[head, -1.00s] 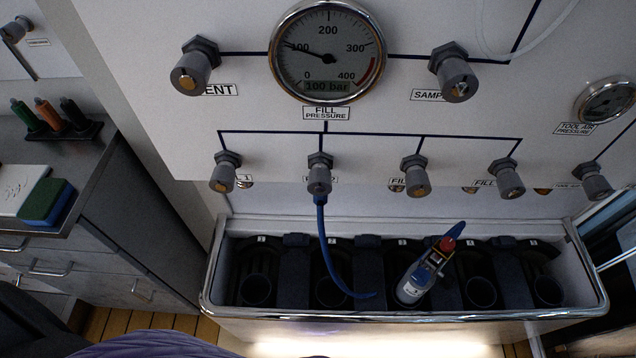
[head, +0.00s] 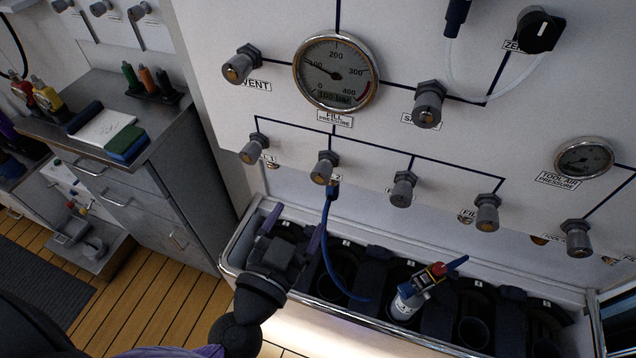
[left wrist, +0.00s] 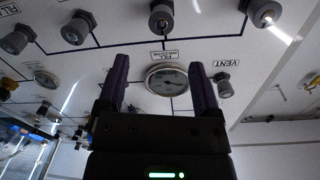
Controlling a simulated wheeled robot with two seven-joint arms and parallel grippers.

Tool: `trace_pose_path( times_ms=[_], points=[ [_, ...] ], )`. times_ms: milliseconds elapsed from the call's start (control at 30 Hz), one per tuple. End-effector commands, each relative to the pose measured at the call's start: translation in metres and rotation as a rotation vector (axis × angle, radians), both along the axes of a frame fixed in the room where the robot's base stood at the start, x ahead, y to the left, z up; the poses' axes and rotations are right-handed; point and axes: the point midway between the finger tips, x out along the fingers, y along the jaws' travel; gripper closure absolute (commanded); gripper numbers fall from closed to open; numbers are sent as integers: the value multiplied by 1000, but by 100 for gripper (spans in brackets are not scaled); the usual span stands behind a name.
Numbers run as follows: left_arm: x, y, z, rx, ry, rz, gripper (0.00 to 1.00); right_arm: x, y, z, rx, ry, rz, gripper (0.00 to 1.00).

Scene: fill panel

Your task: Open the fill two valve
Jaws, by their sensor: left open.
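The fill two valve (head: 324,168) is a grey knob, second from the left in the lower row on the white panel. A blue hose (head: 326,225) hangs just below it. Its label is partly hidden. In the left wrist view, where the panel appears upside down, the knob I take for it (left wrist: 161,20) is at the top centre. My left gripper (head: 291,234) is open and empty, below and left of the valve, apart from it and over the trough's left end. Its two purple fingers (left wrist: 158,70) also show in the left wrist view. My right gripper is out of view.
Fill one's knob (head: 254,149) is left of fill two and a third knob (head: 403,189) right. The fill pressure gauge (head: 335,72) reads about 100 bar. The metal-rimmed trough (head: 228,262) below holds a cylinder (head: 404,304). A cabinet (head: 150,200) stands left.

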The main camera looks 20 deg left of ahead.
Motion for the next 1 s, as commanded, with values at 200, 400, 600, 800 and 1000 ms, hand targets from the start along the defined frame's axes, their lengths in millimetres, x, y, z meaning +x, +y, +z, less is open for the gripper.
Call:
trace_pose_path(
  times_ms=[200,400,600,800,1000],
  points=[
    [50,-4,2,-3,-6,0,17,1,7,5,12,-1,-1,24],
    [84,-8,0,-1,-3,-1,17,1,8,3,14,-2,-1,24],
    [94,-8,-1,0,1,-2,17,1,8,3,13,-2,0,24],
    [94,-8,-1,0,1,-2,21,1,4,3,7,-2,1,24],
    [94,-8,-1,0,0,-2,64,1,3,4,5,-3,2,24]
  ],
)
